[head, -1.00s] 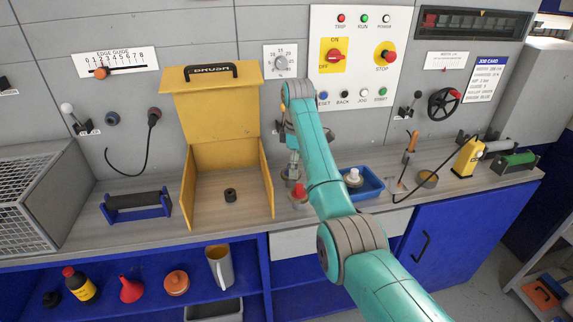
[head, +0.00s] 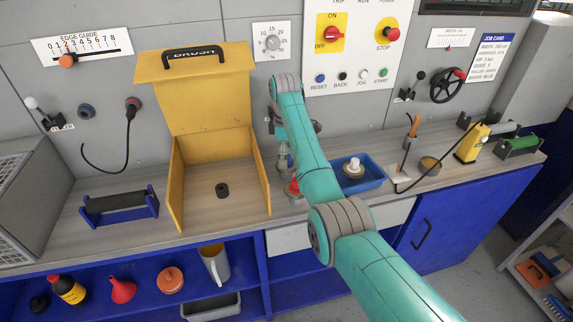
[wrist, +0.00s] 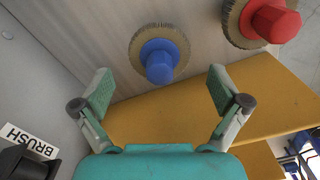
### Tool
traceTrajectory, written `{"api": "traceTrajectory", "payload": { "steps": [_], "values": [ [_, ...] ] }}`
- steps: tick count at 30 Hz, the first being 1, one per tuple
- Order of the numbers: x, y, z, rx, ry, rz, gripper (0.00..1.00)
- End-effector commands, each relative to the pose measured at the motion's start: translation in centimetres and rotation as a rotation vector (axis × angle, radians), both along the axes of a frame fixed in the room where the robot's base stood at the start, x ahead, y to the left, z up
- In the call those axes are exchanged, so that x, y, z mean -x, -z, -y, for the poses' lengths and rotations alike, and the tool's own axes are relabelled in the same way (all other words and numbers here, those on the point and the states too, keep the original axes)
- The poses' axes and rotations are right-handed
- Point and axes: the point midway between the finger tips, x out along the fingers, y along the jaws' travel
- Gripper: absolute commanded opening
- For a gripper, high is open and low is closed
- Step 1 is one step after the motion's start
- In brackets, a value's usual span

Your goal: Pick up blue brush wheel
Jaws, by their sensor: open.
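The blue brush wheel (wrist: 160,62) shows in the wrist view as a blue hub on a round bristle disc, lying on the counter. In the picture, the blue hub is just beyond the gap between the fingertips. A red brush wheel (wrist: 272,22) lies to its right; it also shows in the head view (head: 292,187), beside my arm.
The yellow brush box (head: 176,195) stands open left of my gripper; its yellow panel (wrist: 175,115) lies below the fingers in the wrist view. A blue tray (head: 372,184) with a white-hubbed wheel is right of my arm. The grey wall rises behind.

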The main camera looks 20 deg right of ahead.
Motion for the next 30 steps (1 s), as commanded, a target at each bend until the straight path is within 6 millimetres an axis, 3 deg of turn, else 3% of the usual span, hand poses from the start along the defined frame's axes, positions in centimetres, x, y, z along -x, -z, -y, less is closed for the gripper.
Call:
{"api": "traceTrajectory", "payload": {
  "steps": [12, 20, 27, 28, 30],
  "values": [
    [0.1, 4.8, 0.4, 0.000, 0.000, -0.001, 0.98],
    [0.1, 5.1, 0.4, 0.000, 0.000, 0.000, 0.98],
    [0.1, 5.1, 0.4, 0.000, 0.000, 0.000, 0.38],
    [0.1, 5.1, 0.4, 0.000, 0.000, 0.000, 0.33],
    [0.1, 5.1, 0.4, 0.000, 0.000, 0.000, 0.33]
  ]
}}
